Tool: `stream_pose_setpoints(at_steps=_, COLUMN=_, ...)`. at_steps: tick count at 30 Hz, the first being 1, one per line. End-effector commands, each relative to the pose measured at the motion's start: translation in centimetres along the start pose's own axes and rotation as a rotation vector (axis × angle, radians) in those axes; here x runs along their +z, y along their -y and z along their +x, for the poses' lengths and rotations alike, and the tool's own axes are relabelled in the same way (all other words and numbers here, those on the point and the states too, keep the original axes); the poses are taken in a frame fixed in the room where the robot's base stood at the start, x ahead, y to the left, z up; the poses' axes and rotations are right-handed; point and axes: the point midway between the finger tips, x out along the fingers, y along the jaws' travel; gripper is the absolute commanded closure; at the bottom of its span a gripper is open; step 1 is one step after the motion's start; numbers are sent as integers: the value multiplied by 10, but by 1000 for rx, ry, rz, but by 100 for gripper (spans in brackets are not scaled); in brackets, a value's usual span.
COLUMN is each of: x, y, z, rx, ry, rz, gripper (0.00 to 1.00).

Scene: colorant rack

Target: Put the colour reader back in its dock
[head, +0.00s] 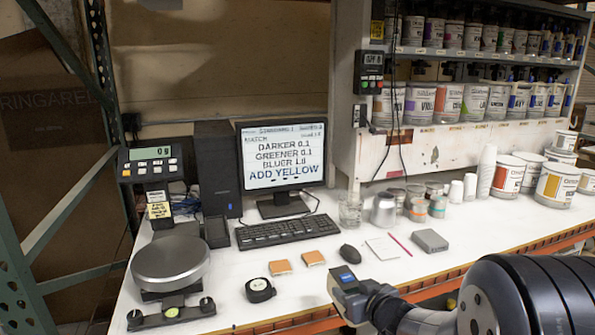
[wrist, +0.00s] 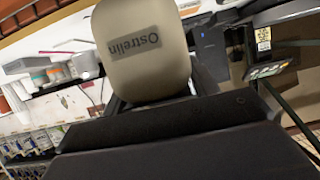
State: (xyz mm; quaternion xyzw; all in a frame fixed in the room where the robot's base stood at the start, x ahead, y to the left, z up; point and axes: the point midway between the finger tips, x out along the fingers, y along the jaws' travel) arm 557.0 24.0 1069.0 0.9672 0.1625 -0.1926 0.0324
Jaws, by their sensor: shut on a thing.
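The colour reader appears to be the rounded beige-grey device (wrist: 140,50) with an "Ostrelin" label, large in the wrist view. In the head view it shows as a small block with a blue face (head: 346,277) at the bench's front edge. My gripper (head: 358,298) is shut on it and holds it near that edge; the fingertips are mostly hidden. A small black upright holder (head: 216,232), which may be the dock, stands left of the keyboard, apart from the reader. I cannot tell for certain that it is the dock.
A scale (head: 170,262), a round black gauge (head: 260,290), two orange-brown blocks (head: 313,258), a keyboard (head: 288,231), a mouse (head: 350,254) and a grey box (head: 430,240) lie on the white bench. A monitor (head: 283,157) stands behind. Cans and cups crowd the right back.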

Motion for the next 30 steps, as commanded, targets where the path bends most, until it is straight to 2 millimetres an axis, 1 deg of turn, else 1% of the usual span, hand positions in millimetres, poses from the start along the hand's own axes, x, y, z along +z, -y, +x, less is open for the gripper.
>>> stream_pose_setpoints(at_steps=6, x=31, y=11, z=15, rx=23, ry=1, rz=14, gripper=94)
stream_pose_setpoints(at_steps=11, x=59, y=12, z=24, rx=73, ry=3, rz=34, gripper=94)
stream_pose_setpoints(at_steps=15, x=88, y=9, z=27, rx=136, ry=5, rz=59, gripper=94)
stream_pose_setpoints(at_steps=21, x=130, y=-2, z=24, rx=243, ry=4, rz=100, gripper=94)
stream_pose_setpoints(at_steps=24, x=143, y=-6, z=21, rx=279, ry=1, rz=114, gripper=94)
stream_pose_setpoints(at_steps=30, x=160, y=-9, z=17, rx=307, ry=0, rz=126, gripper=94)
